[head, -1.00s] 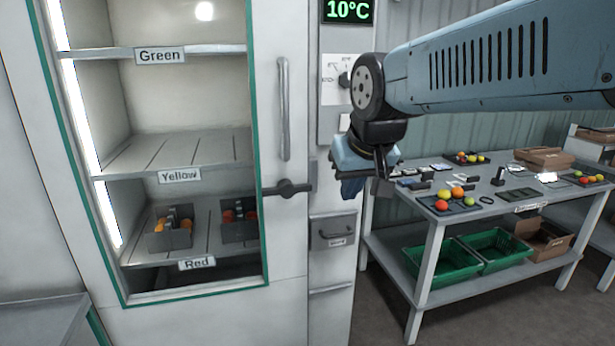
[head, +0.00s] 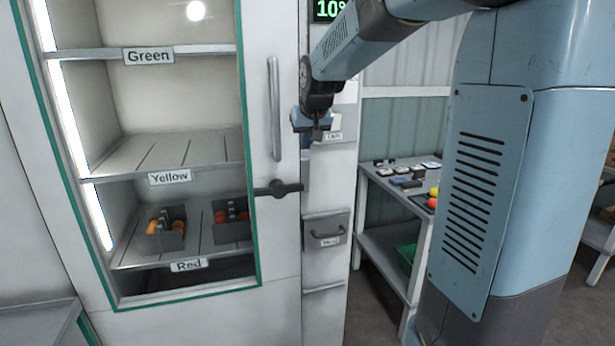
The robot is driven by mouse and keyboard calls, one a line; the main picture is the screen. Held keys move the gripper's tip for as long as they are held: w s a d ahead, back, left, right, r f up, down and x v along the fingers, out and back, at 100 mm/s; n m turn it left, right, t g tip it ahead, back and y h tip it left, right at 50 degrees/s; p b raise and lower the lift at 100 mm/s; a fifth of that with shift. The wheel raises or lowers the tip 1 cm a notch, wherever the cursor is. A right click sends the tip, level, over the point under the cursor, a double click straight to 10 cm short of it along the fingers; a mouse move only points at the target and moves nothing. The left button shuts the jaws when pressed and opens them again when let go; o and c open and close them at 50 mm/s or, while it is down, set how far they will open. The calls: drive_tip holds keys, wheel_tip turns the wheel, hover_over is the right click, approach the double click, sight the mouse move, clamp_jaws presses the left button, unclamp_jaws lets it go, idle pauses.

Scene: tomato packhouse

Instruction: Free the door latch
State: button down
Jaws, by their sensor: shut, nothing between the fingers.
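The door latch (head: 279,188) is a dark lever with a round hub. It lies level across the right edge of the cold cabinet door (head: 282,262). A long vertical grey handle (head: 274,110) is fixed on the door above it. My gripper (head: 317,136) points down above and to the right of the latch, in front of the narrow panel beside the door. It is apart from the latch, shut and empty. The fingertips are small and dark at this distance.
Cabinet shelves labelled Green (head: 150,56), Yellow (head: 170,177) and Red (head: 188,265) show behind the door's glass. Small boxes of tomatoes stand on the red shelf. A work table (head: 385,183) stands at right, partly behind my arm.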

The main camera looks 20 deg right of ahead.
idle(0.3)
hover_over(302, 188)
drive_tip(key=f, duration=0.8)
drive_tip(key=shift+w+f, duration=0.25)
drive_tip(key=shift+w, duration=0.15)
drive_tip(key=shift+s+f, duration=0.2)
drive_tip(key=shift+f, duration=0.75)
drive_tip(key=shift+s+f, duration=0.2)
drive_tip(key=shift+f, duration=0.7)
